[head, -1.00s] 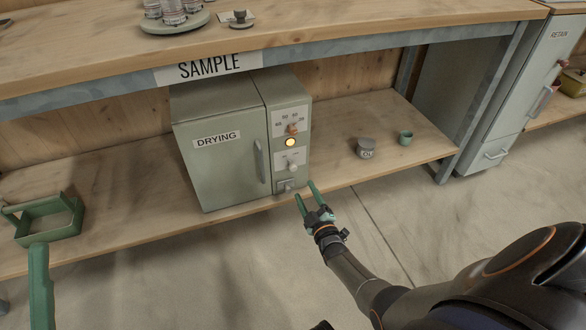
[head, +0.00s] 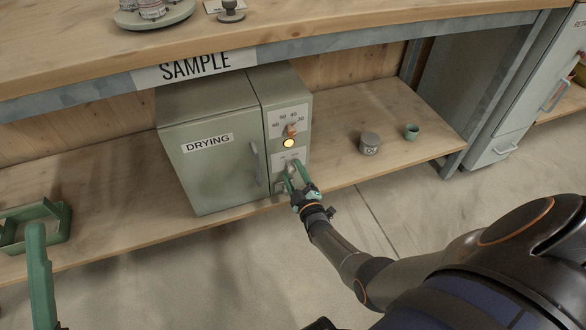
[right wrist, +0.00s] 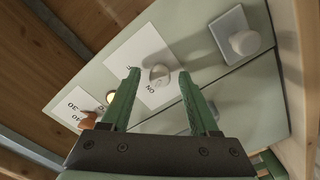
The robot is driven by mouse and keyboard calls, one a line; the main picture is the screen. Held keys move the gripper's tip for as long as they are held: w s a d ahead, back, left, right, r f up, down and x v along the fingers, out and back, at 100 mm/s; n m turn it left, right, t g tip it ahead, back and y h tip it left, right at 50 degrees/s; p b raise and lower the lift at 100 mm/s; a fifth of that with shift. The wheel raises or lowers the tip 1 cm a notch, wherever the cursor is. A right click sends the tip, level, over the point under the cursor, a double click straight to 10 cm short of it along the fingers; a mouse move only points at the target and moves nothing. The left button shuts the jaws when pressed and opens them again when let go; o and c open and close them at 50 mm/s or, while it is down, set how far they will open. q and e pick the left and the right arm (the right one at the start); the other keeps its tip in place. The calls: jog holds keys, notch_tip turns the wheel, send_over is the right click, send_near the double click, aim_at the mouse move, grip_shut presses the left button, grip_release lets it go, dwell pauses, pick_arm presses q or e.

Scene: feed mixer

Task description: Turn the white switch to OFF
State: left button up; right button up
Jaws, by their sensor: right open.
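The white switch (right wrist: 159,76) is a small round knob on a white label on the drying cabinet's front panel. The word ON shows beside it; the other marking is partly hidden by a finger. In the head view my right gripper (head: 293,172) is at the panel and partly hides the switch. In the right wrist view my right gripper (right wrist: 160,87) is open, its green fingers on either side of the switch; contact cannot be told. A green finger, seemingly of my left gripper (head: 40,272), shows at the lower left; its jaw state is unclear.
The drying cabinet (head: 205,143) has a lit yellow lamp (head: 289,143) and an orange dial (head: 292,130) above the switch. A pale knob on a square plate (right wrist: 244,43) is nearby. A lidded jar (head: 369,144) and green cup (head: 411,131) stand right; a green tray (head: 62,222) left.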

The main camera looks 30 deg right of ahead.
jog(key=shift+c, duration=0.3)
grip_shut()
dwell(0.3)
